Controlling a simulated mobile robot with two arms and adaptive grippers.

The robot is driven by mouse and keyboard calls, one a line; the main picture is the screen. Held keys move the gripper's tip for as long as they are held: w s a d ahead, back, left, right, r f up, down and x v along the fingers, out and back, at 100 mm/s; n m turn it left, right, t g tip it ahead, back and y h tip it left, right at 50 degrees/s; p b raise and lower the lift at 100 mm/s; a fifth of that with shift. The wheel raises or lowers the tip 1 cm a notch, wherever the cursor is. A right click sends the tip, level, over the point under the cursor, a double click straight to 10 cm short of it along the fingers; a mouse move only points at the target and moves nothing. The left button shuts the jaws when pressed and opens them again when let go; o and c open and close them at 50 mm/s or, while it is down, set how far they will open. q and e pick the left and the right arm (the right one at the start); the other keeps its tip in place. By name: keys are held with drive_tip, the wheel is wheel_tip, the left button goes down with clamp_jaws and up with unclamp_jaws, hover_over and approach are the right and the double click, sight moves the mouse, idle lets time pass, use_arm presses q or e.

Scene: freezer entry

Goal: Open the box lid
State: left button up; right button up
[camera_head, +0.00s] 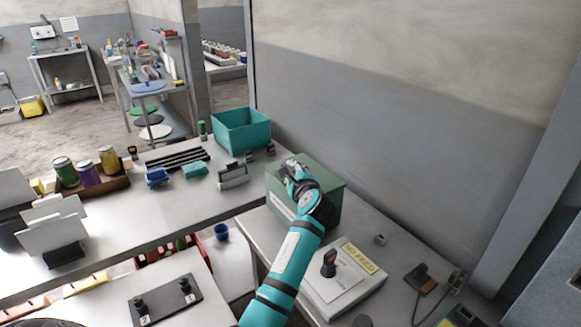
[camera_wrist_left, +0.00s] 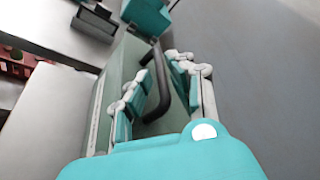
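The green box (camera_head: 324,207) stands on the right-hand table against the grey wall, and its lid (camera_head: 327,175) looks shut. In the left wrist view the box (camera_wrist_left: 122,62) lies beneath my gripper, with a dark curved handle (camera_wrist_left: 158,100) on it. My left gripper (camera_head: 290,167) is over the lid in the head view. In the left wrist view its two fingers (camera_wrist_left: 160,88) are spread, with the handle between them and a gap visible. The handle is hidden behind my gripper in the head view. My right gripper is in neither view.
A teal open bin (camera_head: 243,142) stands behind the box. Small devices (camera_head: 420,277) lie at the right. Jars (camera_head: 87,172) and card holders (camera_head: 55,232) crowd the left table.

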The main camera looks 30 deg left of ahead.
use_arm(q)
drive_tip(key=shift+x, duration=1.45)
drive_tip(key=shift+c, duration=0.3)
clamp_jaws()
